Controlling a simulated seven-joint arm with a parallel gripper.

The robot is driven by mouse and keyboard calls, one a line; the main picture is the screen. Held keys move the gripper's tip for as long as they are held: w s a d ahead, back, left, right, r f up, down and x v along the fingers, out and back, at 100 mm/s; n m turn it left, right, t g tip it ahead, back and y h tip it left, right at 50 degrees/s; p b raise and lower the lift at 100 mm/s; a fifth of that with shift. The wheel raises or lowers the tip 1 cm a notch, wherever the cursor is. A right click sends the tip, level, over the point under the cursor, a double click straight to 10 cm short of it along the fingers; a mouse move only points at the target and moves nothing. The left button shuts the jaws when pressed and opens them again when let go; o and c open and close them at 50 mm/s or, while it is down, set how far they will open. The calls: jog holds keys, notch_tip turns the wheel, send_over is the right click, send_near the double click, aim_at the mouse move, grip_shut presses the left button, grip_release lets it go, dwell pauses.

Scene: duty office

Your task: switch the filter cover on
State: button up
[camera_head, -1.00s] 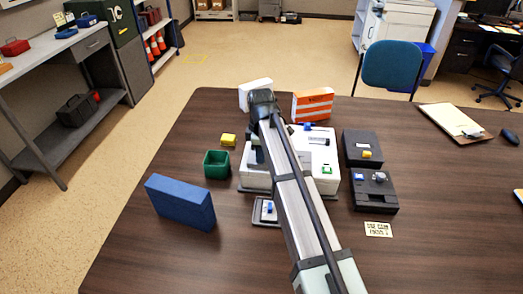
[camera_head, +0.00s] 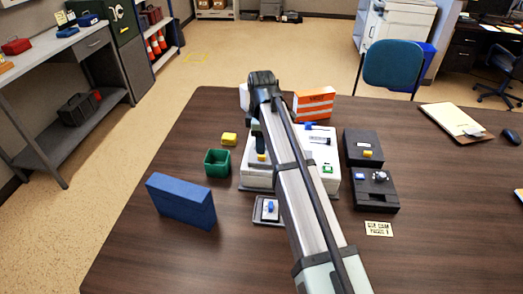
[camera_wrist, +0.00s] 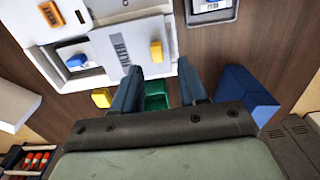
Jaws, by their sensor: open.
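A white machine (camera_head: 320,157) stands mid-table, partly hidden behind my arm. In the wrist view its white panel (camera_wrist: 140,28) carries a raised yellow piece (camera_wrist: 156,50) beside a printed label (camera_wrist: 120,47) too blurred to read. The yellow piece also shows in the head view (camera_head: 261,156). I cannot tell for certain which part is the filter cover. My gripper (camera_wrist: 159,68) is open and empty, its fingers pointing toward the machine. The yellow piece appears between the fingertip lines, with no contact visible. In the head view one finger (camera_head: 257,136) shows left of my arm.
A green bin (camera_head: 217,163), a yellow block (camera_head: 229,139) and a blue block (camera_head: 181,201) stand left of the machine. Two dark boxes, one behind (camera_head: 361,146) and one in front (camera_head: 375,190), stand right. An orange box (camera_head: 314,104) is behind.

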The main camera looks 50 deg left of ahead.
notch_tip(320, 180, up, 8)
jog(key=shift+r, duration=0.25)
dwell(0.6)
